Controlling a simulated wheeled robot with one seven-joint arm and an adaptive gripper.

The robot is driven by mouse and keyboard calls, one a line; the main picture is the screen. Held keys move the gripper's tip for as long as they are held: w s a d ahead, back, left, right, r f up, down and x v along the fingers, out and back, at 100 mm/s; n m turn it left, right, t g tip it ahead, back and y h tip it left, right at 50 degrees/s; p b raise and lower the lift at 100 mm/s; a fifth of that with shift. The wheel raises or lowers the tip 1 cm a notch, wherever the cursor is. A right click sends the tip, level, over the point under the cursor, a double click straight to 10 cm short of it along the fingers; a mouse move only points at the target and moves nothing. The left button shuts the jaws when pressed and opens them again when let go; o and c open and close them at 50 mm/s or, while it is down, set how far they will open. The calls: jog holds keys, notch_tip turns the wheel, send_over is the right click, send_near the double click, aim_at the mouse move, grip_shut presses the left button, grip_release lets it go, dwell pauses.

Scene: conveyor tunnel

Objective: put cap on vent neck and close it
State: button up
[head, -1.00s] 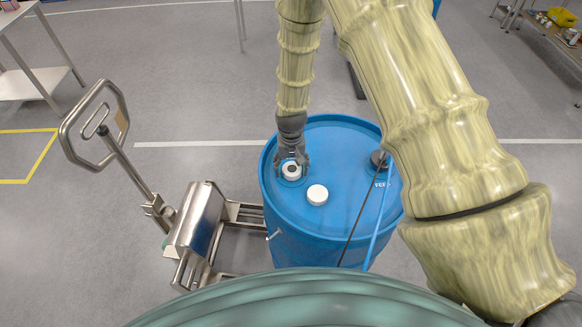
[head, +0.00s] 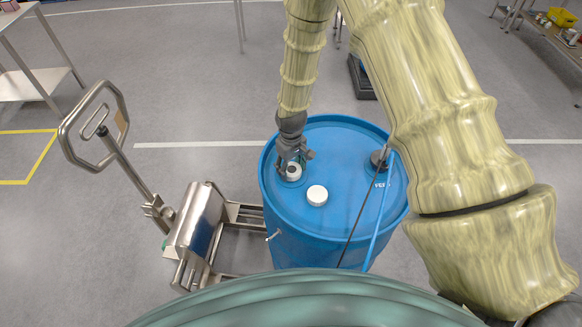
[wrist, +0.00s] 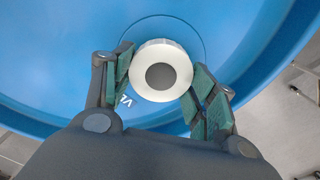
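A blue drum (head: 335,225) stands upright. A white round piece with a dark grey centre (head: 294,172) sits on its top near the left rim. In the wrist view this piece (wrist: 161,75) lies beside a partly hidden marking starting with V. I cannot tell whether its dark centre is an opening or part of a cap; any neck beneath is hidden. My gripper (head: 297,160) is over it, fingers spread on either side. The wrist view shows my gripper (wrist: 162,80) open around it, the pads close to its edge. A plain white cap (head: 317,195) sits apart, nearer the drum's middle.
A dark fitting (head: 379,160) with a hose or rod stands at the drum's right, by a printed label. A steel pallet truck (head: 195,230) stands left of the drum. A table (head: 30,85) is at far left, shelving (head: 545,30) at far right.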

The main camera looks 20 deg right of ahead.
jog(key=shift+f, duration=0.1)
jog(key=shift+c, duration=1)
jog(key=m, duration=0.5)
jog(key=shift+s, duration=0.1)
jog(key=m, duration=0.5)
jog(key=shift+s+f, duration=0.1)
jog(key=shift+m, duration=1)
jog(key=m, duration=0.3)
jog(key=shift+s, duration=0.1)
